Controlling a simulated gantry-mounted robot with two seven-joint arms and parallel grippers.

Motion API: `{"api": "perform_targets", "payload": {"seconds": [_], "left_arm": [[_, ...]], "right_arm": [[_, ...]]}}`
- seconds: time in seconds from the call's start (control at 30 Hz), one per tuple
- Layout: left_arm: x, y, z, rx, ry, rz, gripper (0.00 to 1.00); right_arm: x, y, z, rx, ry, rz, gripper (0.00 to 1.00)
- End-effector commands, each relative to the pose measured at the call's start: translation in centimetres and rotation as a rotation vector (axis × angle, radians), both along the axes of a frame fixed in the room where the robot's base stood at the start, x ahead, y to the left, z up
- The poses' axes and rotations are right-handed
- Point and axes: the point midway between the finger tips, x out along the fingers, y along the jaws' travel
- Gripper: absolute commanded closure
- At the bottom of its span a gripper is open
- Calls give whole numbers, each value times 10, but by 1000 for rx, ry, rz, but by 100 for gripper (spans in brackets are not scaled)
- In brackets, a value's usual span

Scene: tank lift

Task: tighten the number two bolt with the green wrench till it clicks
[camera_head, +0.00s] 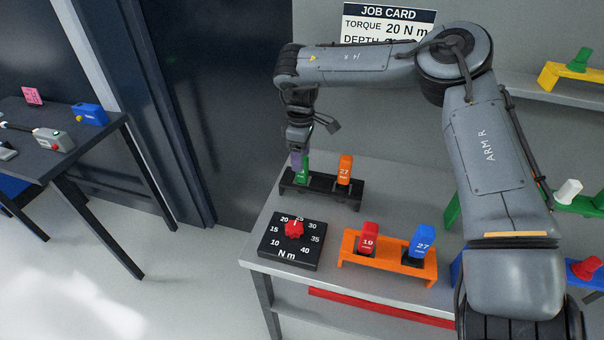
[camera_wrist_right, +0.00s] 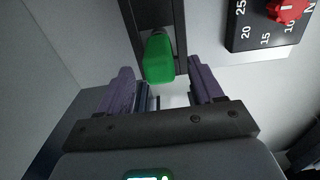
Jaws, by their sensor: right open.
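A green-handled tool (camera_head: 303,170), likely the green wrench, stands upright in a black rack (camera_head: 322,190) at the back left of the grey bench. My right gripper (camera_head: 299,158) points down at its top, partly covering it in the head view. In the right wrist view, the green handle (camera_wrist_right: 159,60) lies between and just ahead of the tips of the open right gripper (camera_wrist_right: 160,72). I cannot tell whether the fingers touch it. Another green-handled tool (camera_head: 580,60) stands in a yellow rack at the upper right. No numbered bolt can be made out. My left gripper is out of view.
An orange tool marked 27 (camera_head: 344,170) stands beside the green one. In front are a torque dial (camera_head: 291,240) with a red knob and an orange rack (camera_head: 388,262) holding red 19 and blue 27 tools. A job card (camera_head: 386,22) reads torque 20 N m, its depth line partly hidden.

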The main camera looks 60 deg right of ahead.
Motion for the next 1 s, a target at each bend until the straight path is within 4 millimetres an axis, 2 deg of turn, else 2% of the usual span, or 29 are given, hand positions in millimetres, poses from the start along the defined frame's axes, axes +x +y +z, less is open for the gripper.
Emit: {"api": "perform_targets", "payload": {"seconds": [0.3,0.6,0.67,1.0], "left_arm": [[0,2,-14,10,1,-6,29],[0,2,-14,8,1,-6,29],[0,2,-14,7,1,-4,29],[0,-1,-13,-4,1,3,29]], "right_arm": [[-4,-1,-41,1,2,0,34],[-3,-1,-45,0,1,0,34],[-3,-1,-45,0,1,0,42],[-3,-1,-45,1,1,0,94]]}}
